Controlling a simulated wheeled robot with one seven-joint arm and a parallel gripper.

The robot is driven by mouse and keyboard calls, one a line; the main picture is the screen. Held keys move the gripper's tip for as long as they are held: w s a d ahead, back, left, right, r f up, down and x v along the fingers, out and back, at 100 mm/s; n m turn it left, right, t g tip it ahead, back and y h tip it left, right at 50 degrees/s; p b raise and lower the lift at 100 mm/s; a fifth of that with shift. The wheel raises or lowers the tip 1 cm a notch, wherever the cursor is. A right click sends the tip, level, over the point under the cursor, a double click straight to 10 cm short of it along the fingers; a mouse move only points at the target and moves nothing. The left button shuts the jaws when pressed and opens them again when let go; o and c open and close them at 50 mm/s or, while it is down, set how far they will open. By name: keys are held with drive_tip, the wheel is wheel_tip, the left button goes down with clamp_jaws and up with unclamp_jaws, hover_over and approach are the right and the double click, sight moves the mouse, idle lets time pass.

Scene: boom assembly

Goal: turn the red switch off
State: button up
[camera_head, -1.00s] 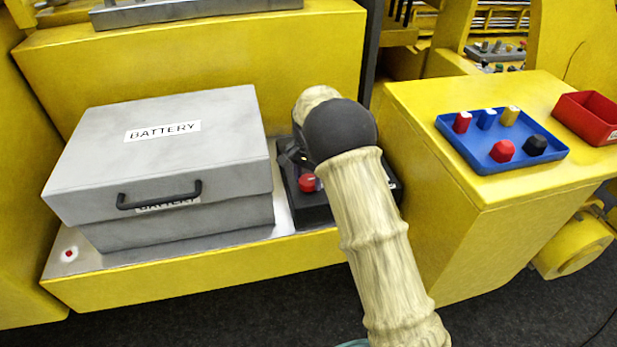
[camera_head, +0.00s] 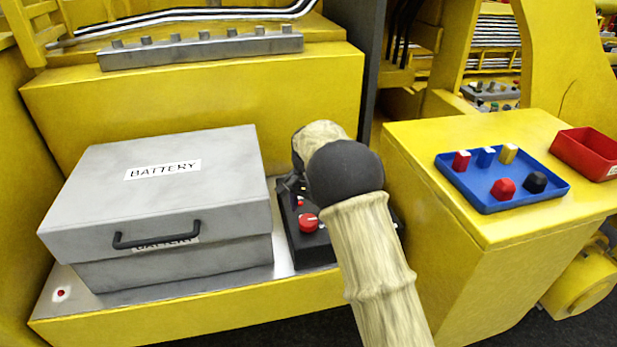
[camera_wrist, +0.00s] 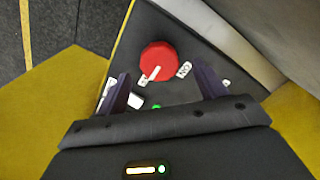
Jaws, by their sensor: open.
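The red switch (camera_head: 308,222) is a round knob on a black box (camera_head: 308,249) beside the grey battery case. It also shows in the wrist view (camera_wrist: 158,57), with a white pointer line on its lower part. An "ON" label lies to its right, and another small label by the pointer's end is too small to read surely. My gripper (camera_wrist: 162,70) is open, its two dark fingers apart with the switch beyond and between them, not visibly touching. In the head view my arm hides part of the box and most of my gripper.
The grey battery case (camera_head: 160,215) stands close to the left of the box. A yellow cabinet (camera_head: 450,200) to the right bears a blue tray (camera_head: 490,205) with several knobs and a red bin (camera_head: 585,150). A yellow wall rises behind.

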sight(309, 219)
wheel_tip(309, 219, up, 14)
drive_tip(key=b, duration=0.2)
drive_tip(key=shift+r, duration=0.15)
drive_tip(key=s+d+f+n+t, duration=0.1)
drive_tip(key=s+d+f, duration=0.25)
drive_tip(key=d, duration=0.25)
drive_tip(key=s+d+f+n, duration=0.1)
drive_tip(key=s+d+f, duration=0.2)
drive_tip(key=s+d, duration=0.25)
drive_tip(key=s+d+f+n, duration=0.2)
drive_tip(key=s+d+f, duration=0.1)
drive_tip(key=s, duration=0.6)
drive_tip(key=s+d+f+n+t, duration=0.1)
drive_tip(key=s+d+f+n, duration=0.1)
drive_tip(key=s, duration=0.7)
wheel_tip(309, 219, down, 2)
drive_tip(key=shift+s+d+f+t, duration=0.15)
drive_tip(key=shift+d+f+t, duration=0.15)
drive_tip(key=shift+d, duration=0.55)
